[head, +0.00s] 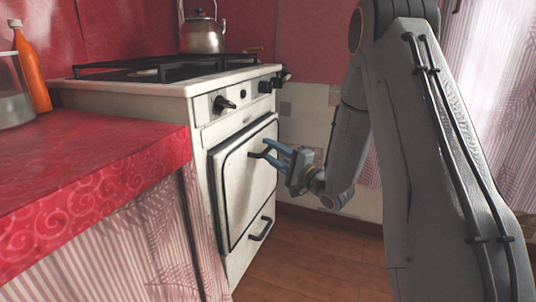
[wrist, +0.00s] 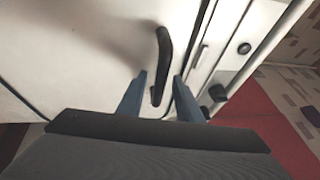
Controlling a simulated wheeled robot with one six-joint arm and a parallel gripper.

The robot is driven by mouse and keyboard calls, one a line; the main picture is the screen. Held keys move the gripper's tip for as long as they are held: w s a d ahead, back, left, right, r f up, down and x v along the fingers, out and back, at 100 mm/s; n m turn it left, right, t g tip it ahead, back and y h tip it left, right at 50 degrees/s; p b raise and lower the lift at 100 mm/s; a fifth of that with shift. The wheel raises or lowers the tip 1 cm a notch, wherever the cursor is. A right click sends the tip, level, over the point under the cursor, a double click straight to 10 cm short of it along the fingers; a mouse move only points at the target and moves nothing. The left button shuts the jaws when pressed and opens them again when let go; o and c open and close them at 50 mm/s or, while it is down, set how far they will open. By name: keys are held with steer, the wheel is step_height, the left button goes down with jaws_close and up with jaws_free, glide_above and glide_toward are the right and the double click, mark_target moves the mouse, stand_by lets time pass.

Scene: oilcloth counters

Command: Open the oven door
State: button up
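The white oven (head: 203,140) stands at the middle left in the head view, with its door (head: 240,185) facing right. The door looks shut or nearly so; a dark line runs along its left edge. A black door handle (head: 256,155) sits near the door's upper right, partly hidden by my fingers. My gripper (head: 268,150) is at the handle, its blue fingers pointing at the door. In the wrist view, the black handle (wrist: 162,62) lies between the two parted fingertips (wrist: 158,78), with a gap on each side. Contact is not visible.
A kettle (head: 203,33) stands on the stove's hob. Black knobs (head: 224,103) stick out above the door, and a lower handle (head: 261,229) is below. A red-covered counter (head: 90,180) holds an orange bottle (head: 30,70). Wooden floor (head: 310,250) is clear before the oven.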

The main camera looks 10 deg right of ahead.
steer(key=shift+w+a+r, duration=0.15)
steer(key=shift+w+a, duration=0.2)
steer(key=shift+w, duration=0.2)
jaws_close()
steer(key=shift+d, duration=0.1)
